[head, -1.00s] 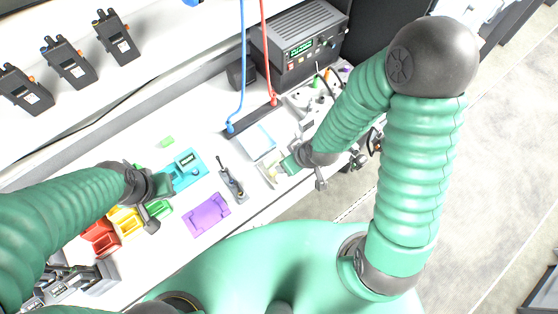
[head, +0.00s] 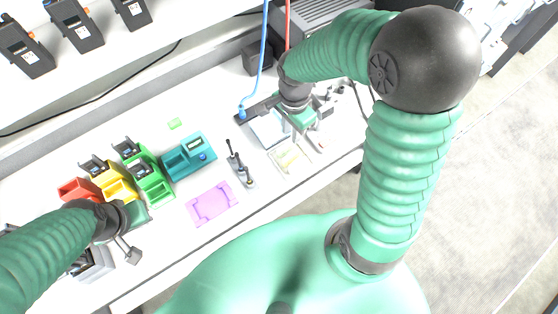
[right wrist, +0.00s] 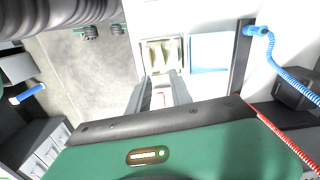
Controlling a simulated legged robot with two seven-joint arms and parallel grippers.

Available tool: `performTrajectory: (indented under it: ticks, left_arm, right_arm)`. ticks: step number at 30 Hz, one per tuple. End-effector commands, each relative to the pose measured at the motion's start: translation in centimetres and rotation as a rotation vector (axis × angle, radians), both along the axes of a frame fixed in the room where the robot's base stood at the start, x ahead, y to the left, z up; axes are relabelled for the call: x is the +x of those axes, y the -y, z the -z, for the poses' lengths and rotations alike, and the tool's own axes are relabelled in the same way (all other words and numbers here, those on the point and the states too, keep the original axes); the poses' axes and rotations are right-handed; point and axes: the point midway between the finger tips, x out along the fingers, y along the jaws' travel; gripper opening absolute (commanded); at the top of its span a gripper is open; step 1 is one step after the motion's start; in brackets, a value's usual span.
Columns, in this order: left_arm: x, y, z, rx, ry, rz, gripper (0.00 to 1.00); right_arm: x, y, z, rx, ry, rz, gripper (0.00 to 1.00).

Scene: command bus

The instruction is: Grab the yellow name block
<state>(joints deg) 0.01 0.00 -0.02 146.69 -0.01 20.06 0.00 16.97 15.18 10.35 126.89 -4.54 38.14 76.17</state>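Pale yellow blocks (head: 289,157) lie in a small light tray (head: 303,165) near the front edge of the bench. They also show in the right wrist view (right wrist: 161,53), just beyond my fingers; I cannot read any name on them. My right gripper (head: 309,138) is above the bench, close to the tray's upper right side. In the right wrist view its two fingers (right wrist: 162,80) stand apart with no block between them. My left gripper (head: 130,240) is over the front left of the bench, near the red and yellow holders; its finger gap is unclear.
A blue-edged tray (head: 268,131) lies beside the block tray. A purple mat (head: 212,203), a teal holder (head: 188,157), a green holder (head: 150,177) and a small upright rack (head: 242,172) stand to the left. Blue (head: 263,60) and red cords hang behind.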

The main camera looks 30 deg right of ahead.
Motion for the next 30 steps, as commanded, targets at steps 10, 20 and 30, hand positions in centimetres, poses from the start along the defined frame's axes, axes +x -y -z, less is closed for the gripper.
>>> performTrajectory:
  ticks: [10, 20, 30]
  left_arm:
    - [0.0, 0.0, 0.6, 0.000, 0.001, 0.001, 0.00]
    - [0.0, 0.0, 0.5, 0.000, 0.000, 0.000, 0.00]
    - [0.0, 0.0, 0.6, 0.000, 0.000, 0.000, 0.00]
  right_arm:
    - [-0.1, 0.0, 8.7, 0.004, -0.008, -0.004, 0.25]
    - [0.0, 0.0, 13.2, 0.003, -0.007, -0.006, 0.25]
    - [0.3, 0.2, 16.2, 0.002, -0.001, -0.004, 0.25]
